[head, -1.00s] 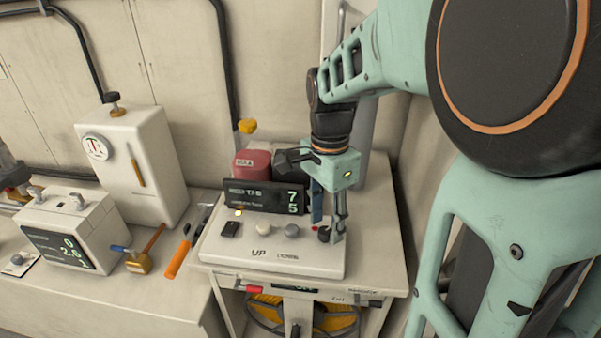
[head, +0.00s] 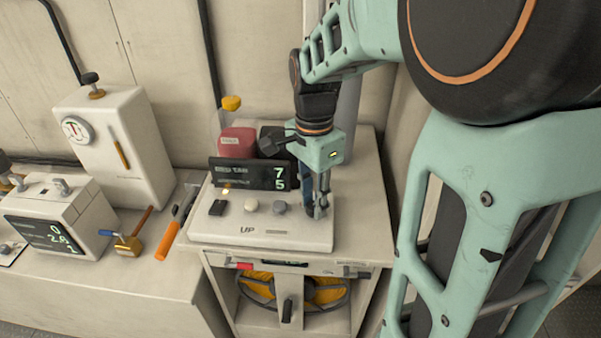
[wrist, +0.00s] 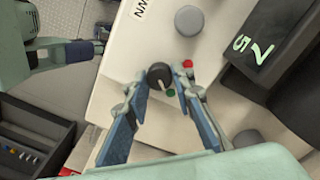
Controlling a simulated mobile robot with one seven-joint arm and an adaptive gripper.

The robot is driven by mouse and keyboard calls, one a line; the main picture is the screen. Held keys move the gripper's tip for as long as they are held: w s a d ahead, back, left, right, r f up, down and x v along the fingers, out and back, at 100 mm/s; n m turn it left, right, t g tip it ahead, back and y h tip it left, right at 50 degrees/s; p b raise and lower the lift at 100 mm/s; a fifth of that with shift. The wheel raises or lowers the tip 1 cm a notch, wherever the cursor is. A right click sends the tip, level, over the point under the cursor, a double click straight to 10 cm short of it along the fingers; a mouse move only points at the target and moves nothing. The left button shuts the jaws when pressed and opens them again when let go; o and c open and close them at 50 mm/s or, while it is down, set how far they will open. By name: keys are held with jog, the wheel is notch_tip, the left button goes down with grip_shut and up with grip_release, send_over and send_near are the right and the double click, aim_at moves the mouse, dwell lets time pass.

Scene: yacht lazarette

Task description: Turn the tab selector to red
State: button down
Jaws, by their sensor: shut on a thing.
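The tab selector is a small dark round knob (wrist: 158,75) with a pale pointer line, on the right end of a white control box (head: 222,233). In the wrist view a red dot (wrist: 187,63) and a green dot (wrist: 170,92) lie beside it; the pointer line appears turned toward the green dot. My gripper (wrist: 160,73) is shut on the knob, one finger on each side. In the head view my gripper (head: 318,212) points down onto the box's right end, and its fingers largely hide the knob.
A dark display (head: 248,174) reading 7 and 5 stands behind the box, close to my gripper. A black button (head: 217,208), a cream knob (head: 251,205) and a grey knob (head: 279,208) lie to the left. A red container (head: 237,142) stands behind.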

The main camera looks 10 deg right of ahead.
jog(key=shift+n, duration=0.3)
jog(key=n, duration=0.3)
jog(key=shift+n, duration=0.4)
jog(key=n, duration=0.3)
jog(key=shift+p, duration=0.3)
jog(key=n, duration=0.5)
jog(key=shift+a+r, duration=0.1)
jog(key=shift+n+t, duration=0.3)
jog(key=shift+n, duration=1.5)
jog(key=c, duration=1.7)
grip_release()
jog(key=shift+o, duration=0.2)
